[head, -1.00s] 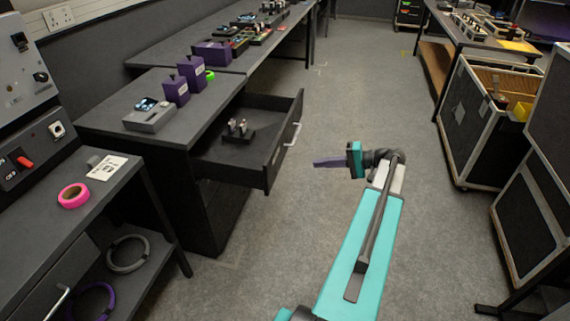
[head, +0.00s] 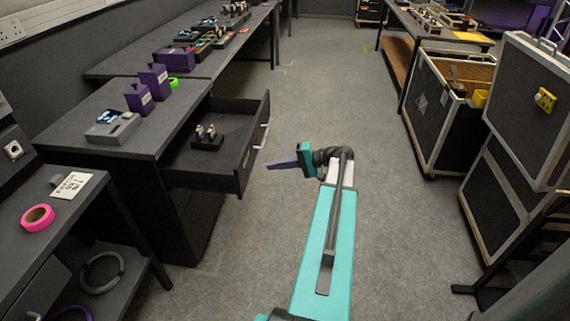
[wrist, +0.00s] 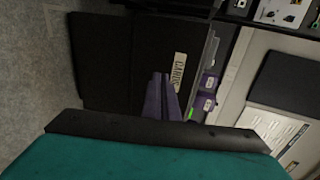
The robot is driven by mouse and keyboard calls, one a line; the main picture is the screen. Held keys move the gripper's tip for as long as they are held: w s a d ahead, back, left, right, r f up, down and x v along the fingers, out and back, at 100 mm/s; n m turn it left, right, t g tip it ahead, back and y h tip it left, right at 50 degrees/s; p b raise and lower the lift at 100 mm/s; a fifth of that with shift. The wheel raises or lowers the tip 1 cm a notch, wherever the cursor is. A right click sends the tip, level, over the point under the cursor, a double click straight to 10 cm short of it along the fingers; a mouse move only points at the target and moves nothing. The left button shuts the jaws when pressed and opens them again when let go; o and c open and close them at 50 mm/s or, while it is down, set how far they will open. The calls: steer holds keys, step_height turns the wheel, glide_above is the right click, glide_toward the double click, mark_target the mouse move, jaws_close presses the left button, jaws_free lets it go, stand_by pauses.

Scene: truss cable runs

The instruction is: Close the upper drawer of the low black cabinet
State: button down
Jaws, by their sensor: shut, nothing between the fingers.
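The low black cabinet (head: 178,222) stands left of centre in the head view, with its upper drawer (head: 244,158) pulled out to the right. The drawer has a pale bar handle (head: 262,136) on its front, and a small black holder with upright items (head: 207,138) lies inside. My gripper (head: 270,164) has its purple fingers shut and empty, pointing left, just right of the drawer front near the handle; I cannot tell whether they touch. In the wrist view my gripper (wrist: 163,97) points at a dark panel with a white label; the handle is not clear there.
The cabinet top holds a grey device (head: 113,127), purple boxes (head: 154,80) and a green ring (head: 174,83). A pink tape roll (head: 37,218) lies on the nearer left bench. Black cases (head: 505,195) stand at right. The grey floor between is clear.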

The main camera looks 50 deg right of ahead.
mark_target(246, 166)
steer(key=x, duration=0.4)
steer(key=r+x, duration=0.1)
steer(key=x, duration=0.2)
steer(key=shift+w+a+p, duration=0.1)
steer(key=shift+w+p, duration=0.15)
steer(key=shift+p, duration=0.05)
steer(key=shift+w, duration=0.1)
